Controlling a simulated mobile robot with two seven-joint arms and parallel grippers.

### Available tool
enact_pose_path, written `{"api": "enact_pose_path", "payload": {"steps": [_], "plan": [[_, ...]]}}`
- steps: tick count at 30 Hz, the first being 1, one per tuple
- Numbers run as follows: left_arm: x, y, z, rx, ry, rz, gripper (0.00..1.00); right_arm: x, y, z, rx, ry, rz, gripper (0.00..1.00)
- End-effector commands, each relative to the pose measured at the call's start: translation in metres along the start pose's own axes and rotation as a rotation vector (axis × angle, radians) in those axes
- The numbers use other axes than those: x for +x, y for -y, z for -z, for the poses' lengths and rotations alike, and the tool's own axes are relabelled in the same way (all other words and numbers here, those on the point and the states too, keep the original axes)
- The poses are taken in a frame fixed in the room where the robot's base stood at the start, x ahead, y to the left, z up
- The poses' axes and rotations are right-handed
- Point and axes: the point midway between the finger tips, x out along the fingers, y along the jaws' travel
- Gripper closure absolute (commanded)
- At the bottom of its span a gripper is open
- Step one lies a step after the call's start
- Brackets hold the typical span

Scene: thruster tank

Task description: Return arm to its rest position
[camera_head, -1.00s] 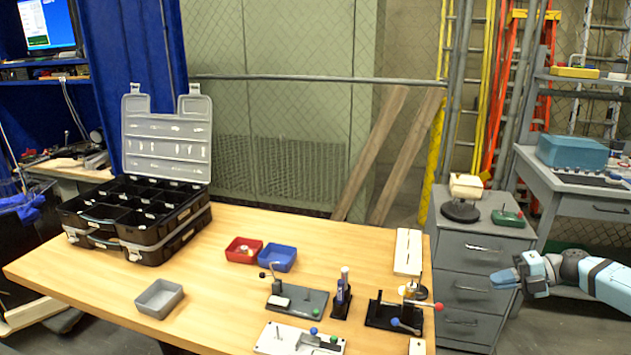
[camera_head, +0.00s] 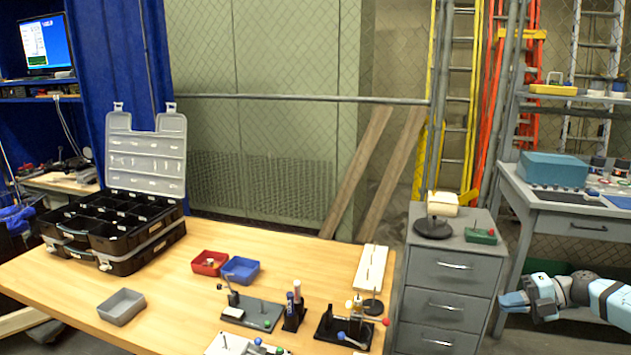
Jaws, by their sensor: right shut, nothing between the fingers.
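My right gripper (camera_head: 513,302) is at the right of the head view, at the end of my blue-and-grey right arm, which comes in from the right edge. It is shut and empty. It hangs in the air to the right of the grey drawer cabinet and low in front of the grey side bench. It appears apart from both. My left gripper and left arm are not in view.
The wooden table (camera_head: 178,303) carries an open black organizer case (camera_head: 120,240), red bin (camera_head: 209,263), blue bin (camera_head: 240,271), grey bin (camera_head: 121,307) and several fixtures. A drawer cabinet (camera_head: 447,285) stands at its right. The side bench (camera_head: 575,222) holds a teal box (camera_head: 553,169).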

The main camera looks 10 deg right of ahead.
Motion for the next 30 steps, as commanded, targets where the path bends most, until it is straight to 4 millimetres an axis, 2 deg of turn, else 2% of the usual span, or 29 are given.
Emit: {"api": "enact_pose_path", "payload": {"steps": [2, 3, 8, 13, 18, 24, 27, 30], "plan": [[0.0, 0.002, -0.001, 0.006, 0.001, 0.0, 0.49, 0.0, 0.0, 0.0, 0.0, 0.0, 0.0, 1.0], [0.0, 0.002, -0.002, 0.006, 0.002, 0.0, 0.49, 0.019, 0.007, 0.005, 0.015, -0.021, -0.032, 1.0], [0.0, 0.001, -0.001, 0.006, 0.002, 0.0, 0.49, 0.071, 0.019, 0.02, 0.056, -0.073, -0.127, 1.0], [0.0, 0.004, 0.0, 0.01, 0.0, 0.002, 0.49, 0.132, 0.027, 0.042, 0.103, -0.136, -0.236, 1.0], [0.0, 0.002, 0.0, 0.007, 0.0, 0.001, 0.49, 0.193, 0.027, 0.069, 0.152, -0.2, -0.347, 1.0], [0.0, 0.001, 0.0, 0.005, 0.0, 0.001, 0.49, 0.254, 0.019, 0.1, 0.202, -0.266, -0.462, 1.0], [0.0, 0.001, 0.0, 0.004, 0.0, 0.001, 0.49, 0.276, 0.016, 0.115, 0.234, -0.277, -0.511, 1.0], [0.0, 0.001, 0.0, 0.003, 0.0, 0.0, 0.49, 0.274, 0.027, 0.123, 0.315, -0.173, -0.542, 1.0]]}}
